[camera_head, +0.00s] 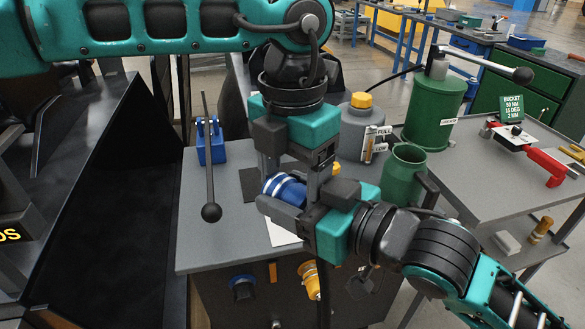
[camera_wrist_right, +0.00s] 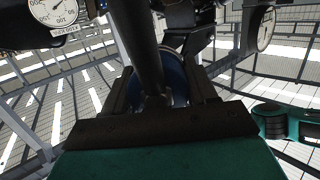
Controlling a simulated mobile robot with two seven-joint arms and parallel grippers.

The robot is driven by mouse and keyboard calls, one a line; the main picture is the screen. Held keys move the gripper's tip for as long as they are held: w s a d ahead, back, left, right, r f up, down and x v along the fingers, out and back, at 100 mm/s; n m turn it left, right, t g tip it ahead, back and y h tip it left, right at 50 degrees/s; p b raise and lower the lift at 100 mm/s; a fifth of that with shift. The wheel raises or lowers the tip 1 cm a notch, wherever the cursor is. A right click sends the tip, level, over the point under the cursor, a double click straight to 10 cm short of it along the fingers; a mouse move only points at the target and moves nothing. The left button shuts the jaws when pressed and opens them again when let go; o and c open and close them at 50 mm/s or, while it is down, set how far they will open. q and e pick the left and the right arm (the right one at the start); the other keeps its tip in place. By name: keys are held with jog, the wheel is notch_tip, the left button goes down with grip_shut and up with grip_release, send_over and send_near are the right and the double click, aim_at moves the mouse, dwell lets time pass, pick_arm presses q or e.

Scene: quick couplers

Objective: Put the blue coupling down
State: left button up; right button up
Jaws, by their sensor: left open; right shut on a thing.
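The blue coupling (camera_head: 285,188), with pale bands, is held above the grey console top in the head view. My right gripper (camera_head: 290,203) comes in from the right and is shut on it. In the right wrist view a blue part of the coupling (camera_wrist_right: 178,82) shows between the fingers, partly hidden by a dark rod. My left gripper (camera_head: 293,172) points down from above, open, with its fingers close around or beside the coupling. Whether they touch it cannot be told. The coupling's far side is hidden.
The grey console top (camera_head: 205,245) carries a black-knobbed lever (camera_head: 210,212) on a blue base, left of the grippers. A green jug (camera_head: 402,175) and grey can (camera_head: 352,140) stand to the right. A blue port (camera_head: 242,288) and an orange-yellow coupling (camera_head: 311,279) are on the front.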

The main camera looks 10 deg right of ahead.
pick_arm(q)
jog(key=shift+c, duration=0.2)
jog(key=c, duration=0.7)
jog(key=shift+c, duration=0.2)
pick_arm(e)
jog(key=o, duration=1.3)
jog(key=shift+c, duration=0.2)
